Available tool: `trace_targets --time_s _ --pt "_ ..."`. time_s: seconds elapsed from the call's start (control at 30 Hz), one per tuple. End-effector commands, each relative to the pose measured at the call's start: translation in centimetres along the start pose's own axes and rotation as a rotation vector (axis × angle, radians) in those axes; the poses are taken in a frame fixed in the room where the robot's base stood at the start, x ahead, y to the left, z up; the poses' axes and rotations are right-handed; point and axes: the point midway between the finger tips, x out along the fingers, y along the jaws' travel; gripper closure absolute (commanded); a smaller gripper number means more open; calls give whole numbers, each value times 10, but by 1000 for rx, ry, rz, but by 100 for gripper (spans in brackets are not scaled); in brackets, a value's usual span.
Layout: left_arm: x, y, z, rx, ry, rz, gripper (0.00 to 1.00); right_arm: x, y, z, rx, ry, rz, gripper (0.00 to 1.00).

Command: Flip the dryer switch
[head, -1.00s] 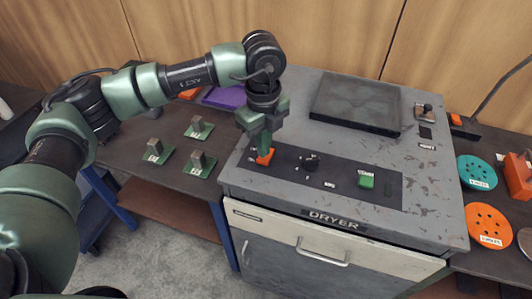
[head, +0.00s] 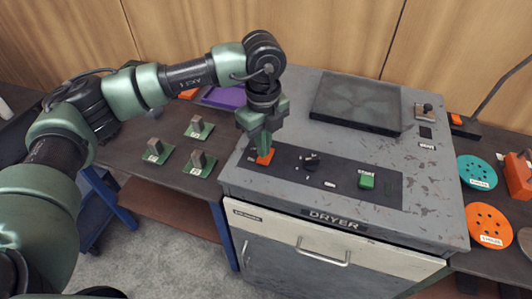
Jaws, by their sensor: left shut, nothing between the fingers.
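The dryer (head: 330,216) is a worn grey box with a dark control panel on its sloped top. An orange switch (head: 265,157) sits at the panel's left end. My left gripper (head: 262,149) points down at the switch, its fingers shut with nothing between them. The fingertips are at the switch and hide part of it; I cannot tell whether they touch it. A black knob (head: 311,161) and a green START button (head: 366,180) are to the right on the panel. My right gripper is not in view.
A dark square lid (head: 356,102) is on the dryer's top at the back. Several green plates with metal blocks (head: 198,163) lie on the dark bench at left. Teal (head: 477,172) and orange discs (head: 490,226) lie at right. A wooden wall stands behind.

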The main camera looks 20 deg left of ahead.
Motion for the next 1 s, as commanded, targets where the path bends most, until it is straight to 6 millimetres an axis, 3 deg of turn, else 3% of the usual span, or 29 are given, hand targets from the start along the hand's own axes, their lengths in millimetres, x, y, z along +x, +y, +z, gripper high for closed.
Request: trace_targets --time_s 1.0 --pt "16 0 0 0 0 0 100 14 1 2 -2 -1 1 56"
